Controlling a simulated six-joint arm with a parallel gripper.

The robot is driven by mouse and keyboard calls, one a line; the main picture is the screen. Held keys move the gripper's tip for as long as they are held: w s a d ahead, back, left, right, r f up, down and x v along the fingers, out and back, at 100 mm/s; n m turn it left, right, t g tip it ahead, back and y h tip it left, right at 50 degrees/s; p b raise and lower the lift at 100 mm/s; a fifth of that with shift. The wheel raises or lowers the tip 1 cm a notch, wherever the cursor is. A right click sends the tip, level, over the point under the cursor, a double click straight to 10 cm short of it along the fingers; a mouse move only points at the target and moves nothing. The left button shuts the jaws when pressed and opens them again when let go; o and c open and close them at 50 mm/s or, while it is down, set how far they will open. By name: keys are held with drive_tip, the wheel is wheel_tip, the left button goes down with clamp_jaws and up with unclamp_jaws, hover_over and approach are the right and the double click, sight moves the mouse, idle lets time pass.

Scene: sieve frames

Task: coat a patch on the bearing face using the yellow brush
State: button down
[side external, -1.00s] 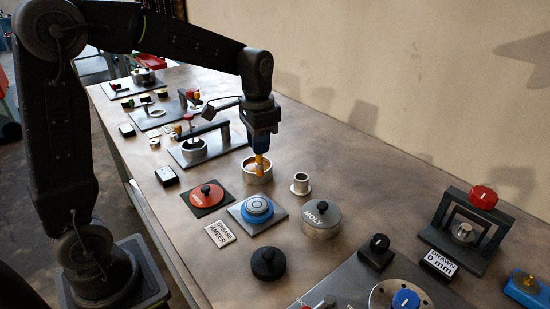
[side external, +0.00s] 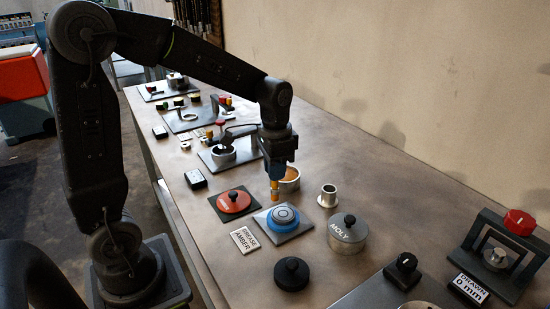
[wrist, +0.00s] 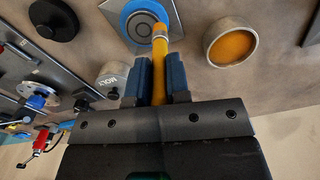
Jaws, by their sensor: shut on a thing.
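My gripper (wrist: 160,80) is shut on the yellow brush (wrist: 160,60), which also shows in the side view (side external: 274,184). The brush points down, with an orange-looking tip. The bearing face (side external: 283,216) is a round blue-and-grey ringed disc on a square grey plate; the wrist view also shows it (wrist: 143,18). The brush tip is just above or at the disc's pot-side edge; I cannot tell whether it touches. An open metal pot of amber grease (wrist: 233,45) stands beside the disc, partly behind my gripper (side external: 278,165) in the side view.
A label reading "grease amber" (side external: 244,239) lies near the disc. A lidded MOLY pot (side external: 347,234), a black knobbed lid (side external: 291,274), a red knobbed lid (side external: 233,202) and a small metal cup (side external: 327,195) stand close around. A red-knobbed stand (side external: 500,245) is at the right.

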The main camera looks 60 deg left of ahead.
wheel_tip(320, 180, down, 2)
drive_tip(key=shift+d+f, duration=0.2)
drive_tip(key=shift+d, duration=2.75)
drive_tip(key=shift+a+f, duration=0.1)
drive_tip(key=shift+a, duration=2.8)
drive_tip(key=shift+w+a, duration=0.1)
drive_tip(key=shift+w, duration=0.15)
drive_tip(key=shift+w+d, duration=0.2)
drive_tip(key=shift+d, duration=2.75)
drive_tip(key=shift+a, duration=2.95)
wheel_tip(320, 180, up, 8)
